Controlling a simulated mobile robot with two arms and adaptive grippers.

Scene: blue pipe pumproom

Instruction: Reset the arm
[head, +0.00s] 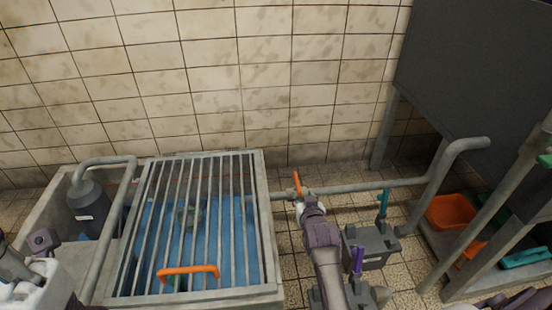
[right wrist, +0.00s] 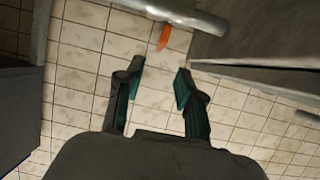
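My right arm reaches up from the bottom middle of the head view, and its gripper (head: 301,203) is near an orange handle (head: 297,183) on the grey pipe. In the right wrist view the right gripper (right wrist: 158,80) has its dark, teal-padded fingers spread apart with nothing between them. The orange handle (right wrist: 163,37) shows past the fingertips, next to the pipe (right wrist: 175,12). Parts of my left arm show at the lower left of the head view, but I see no left fingers.
A barred grate (head: 262,215) with an orange handle (head: 188,271) covers a blue basin at left. Grey blocks (head: 370,250) with teal and purple levers stand right of my right arm. An orange bin (head: 450,212) sits under the right rack. The pipe (head: 365,187) crosses the middle.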

